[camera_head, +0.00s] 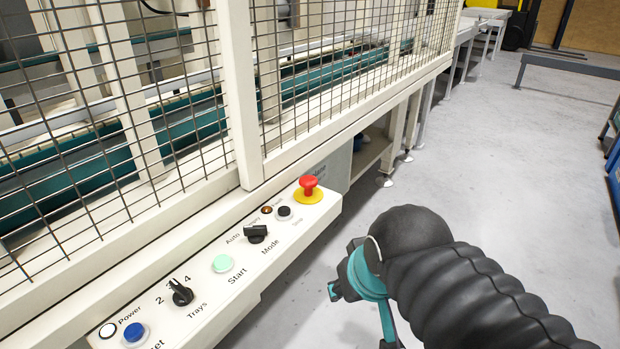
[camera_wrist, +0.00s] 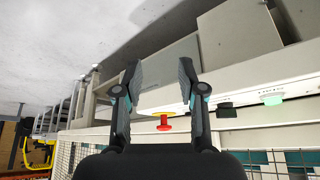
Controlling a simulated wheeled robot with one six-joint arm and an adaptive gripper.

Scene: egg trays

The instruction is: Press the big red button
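The big red button (camera_head: 308,184) stands on a yellow base at the far right end of the white control panel (camera_head: 205,305). In the wrist view the red button (camera_wrist: 164,123) shows between the two fingers, beyond them. My gripper (camera_wrist: 158,82) is open and empty, with its fingers apart. In the head view my arm, in a black ribbed sleeve, comes from the lower right, and my gripper (camera_head: 336,290) is to the right of the panel, apart from the button. Its fingers are only partly seen there.
The panel also carries a green Start button (camera_head: 222,263), a black Mode knob (camera_head: 256,234), a Trays knob (camera_head: 181,293) and a blue button (camera_head: 135,332). A wire mesh fence (camera_head: 340,60) rises behind it. Grey floor (camera_head: 480,170) to the right is clear.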

